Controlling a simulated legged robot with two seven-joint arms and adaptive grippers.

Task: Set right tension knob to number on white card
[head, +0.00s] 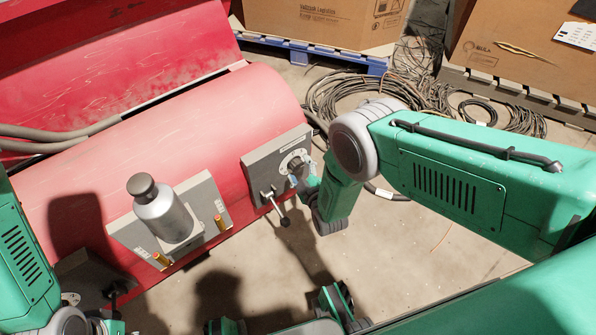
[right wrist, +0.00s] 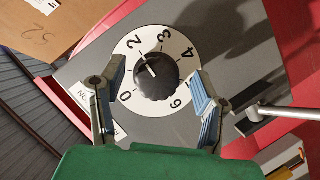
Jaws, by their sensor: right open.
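The right tension knob (right wrist: 156,76) is black and ribbed, on a white numbered dial (right wrist: 122,47). Its white pointer line leans up and left, roughly toward the 2. In the head view the knob (head: 295,165) sits on a grey plate on the red machine. My right gripper (right wrist: 157,98) is open, its blue-padded fingers on either side of the dial, apart from the knob. The gripper also shows in the head view (head: 302,180). A white card (head: 577,36) lies on the cardboard box at the top right; its print is too small to read. My left gripper is out of view.
A lever with a black handle (head: 279,207) sticks out just below the knob. A grey cylinder (head: 163,212) stands on another plate to the left. Coiled cables (head: 360,95) lie on the floor behind my right arm. A blue pallet (head: 310,50) is at the back.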

